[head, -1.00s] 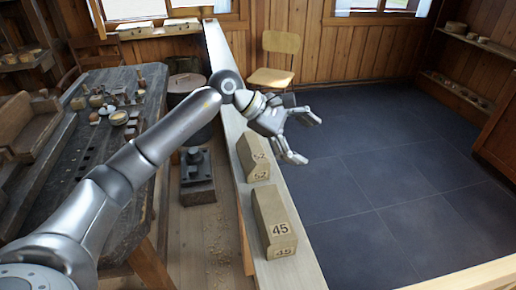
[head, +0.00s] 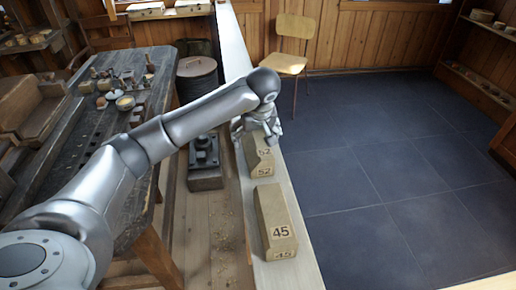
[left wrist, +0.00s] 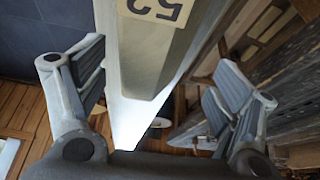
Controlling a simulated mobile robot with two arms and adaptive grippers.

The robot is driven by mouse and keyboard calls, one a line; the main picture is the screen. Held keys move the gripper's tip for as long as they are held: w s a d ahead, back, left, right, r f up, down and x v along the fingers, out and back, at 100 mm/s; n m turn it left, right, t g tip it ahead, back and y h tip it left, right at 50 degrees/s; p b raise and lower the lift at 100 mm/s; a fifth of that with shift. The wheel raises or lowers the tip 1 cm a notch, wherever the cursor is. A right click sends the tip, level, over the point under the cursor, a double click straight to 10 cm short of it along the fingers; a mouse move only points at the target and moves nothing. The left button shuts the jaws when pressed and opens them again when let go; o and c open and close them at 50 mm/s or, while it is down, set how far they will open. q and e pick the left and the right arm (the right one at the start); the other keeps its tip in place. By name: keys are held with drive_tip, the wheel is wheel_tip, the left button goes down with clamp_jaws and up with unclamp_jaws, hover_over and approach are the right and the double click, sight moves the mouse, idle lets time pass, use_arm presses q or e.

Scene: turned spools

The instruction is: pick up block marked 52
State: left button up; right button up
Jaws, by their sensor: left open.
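The block marked 52 (head: 259,160) stands on a narrow pale ledge (head: 285,210), behind a second block marked 45 (head: 274,222). My left gripper (head: 258,130) is at the far end of block 52, pointing down, and its arm hides part of it in the head view. In the left wrist view the open fingers (left wrist: 160,95) stand apart on either side of the ledge. Block 52 (left wrist: 150,45) lies between and ahead of them, with its number upside down at the top edge. I cannot tell whether a finger touches it. My right gripper is not in view.
A dark workbench (head: 125,190) with turned pieces stands on the left. A wooden chair (head: 289,45) stands beyond the ledge. A dark iron piece on a block (head: 205,165) stands on the floor beside the ledge. The tiled floor at right is clear.

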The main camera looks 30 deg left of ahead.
sight(256, 139)
use_arm(q)
drive_tip(key=x, duration=0.1)
drive_tip(key=p+x, duration=0.2)
drive_tip(key=x, duration=0.1)
drive_tip(key=shift+s+d+f, duration=0.1)
drive_tip(key=shift+d, duration=0.25)
drive_tip(key=shift+a+f, duration=0.2)
drive_tip(key=shift+f, duration=0.3)
drive_tip(key=c, duration=1.2)
drive_tip(key=shift+c, duration=0.6)
drive_tip(key=shift+w, duration=0.25)
drive_tip(key=shift+r, duration=0.2)
